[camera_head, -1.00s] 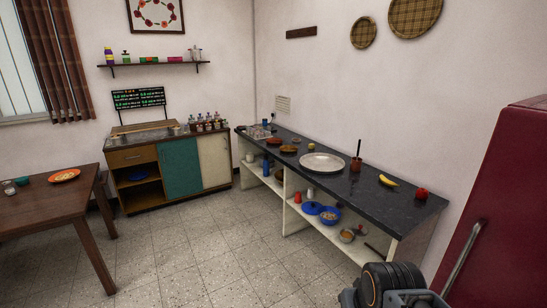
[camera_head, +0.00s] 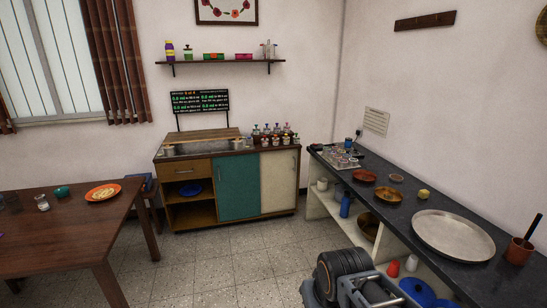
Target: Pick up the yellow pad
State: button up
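A small yellow block, which looks like the yellow pad (camera_head: 424,194), lies on the dark counter (camera_head: 395,205) at the right. It sits behind the large round steel tray (camera_head: 453,236) and in front of a small brown bowl (camera_head: 396,178). Nothing covers it. Part of my own arm shows at the bottom, right of centre, well apart from the pad. The fingers of my gripper are not seen.
A red-brown dish (camera_head: 364,176), an amber bowl (camera_head: 389,194) and a mortar with pestle (camera_head: 519,250) are also on the counter. A wooden table (camera_head: 75,222) stands at the left. The tiled floor (camera_head: 240,255) between is clear.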

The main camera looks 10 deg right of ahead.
aim_at(422, 194)
jog(key=z, duration=0.35)
jog(key=i, duration=2)
jog(key=z, duration=1.35)
jog(key=i, duration=0.85)
jog(key=z, duration=0.35)
